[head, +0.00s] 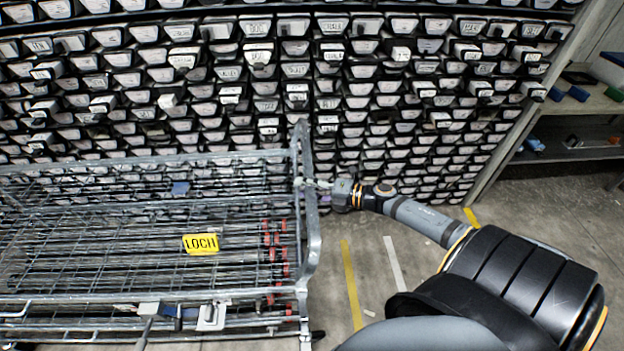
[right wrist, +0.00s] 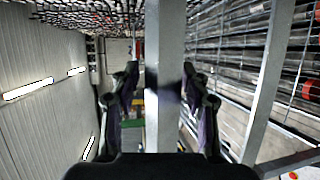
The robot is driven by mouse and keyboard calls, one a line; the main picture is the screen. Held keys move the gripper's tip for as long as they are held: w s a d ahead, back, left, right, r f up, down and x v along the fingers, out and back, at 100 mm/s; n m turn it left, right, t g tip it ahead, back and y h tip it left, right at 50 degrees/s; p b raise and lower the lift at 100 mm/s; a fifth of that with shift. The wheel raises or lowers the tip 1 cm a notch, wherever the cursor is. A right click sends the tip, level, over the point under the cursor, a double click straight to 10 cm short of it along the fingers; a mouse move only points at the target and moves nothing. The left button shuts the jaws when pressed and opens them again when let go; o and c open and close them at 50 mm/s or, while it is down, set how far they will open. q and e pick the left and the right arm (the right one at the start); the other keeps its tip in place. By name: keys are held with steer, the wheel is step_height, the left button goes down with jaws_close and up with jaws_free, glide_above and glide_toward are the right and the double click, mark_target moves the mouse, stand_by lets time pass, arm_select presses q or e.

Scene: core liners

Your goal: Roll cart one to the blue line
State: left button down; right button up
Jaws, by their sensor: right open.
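A grey wire-mesh cart (head: 311,240) fills the left of the head view, with a yellow LOCH tag (head: 201,244) on it. I cannot read a cart number. My right gripper (head: 322,185) reaches the cart's right end frame from the right. In the right wrist view, its open fingers (right wrist: 160,85) stand on either side of a grey upright post (right wrist: 165,125), not closed on it. No blue line shows on the visible floor; only a yellow line (head: 351,285) and a white line (head: 394,263) show there. My left gripper is not in view.
A wall of stacked, labelled core trays (head: 295,70) stands close behind the cart. A shelf (head: 590,101) with blue items is at the far right. Bare concrete floor (head: 545,212) lies right of the cart, partly hidden by my right arm.

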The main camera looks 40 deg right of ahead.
steer(key=v, duration=0.7)
steer(key=shift+s+d+r, duration=0.1)
stand_by(0.4)
stand_by(0.3)
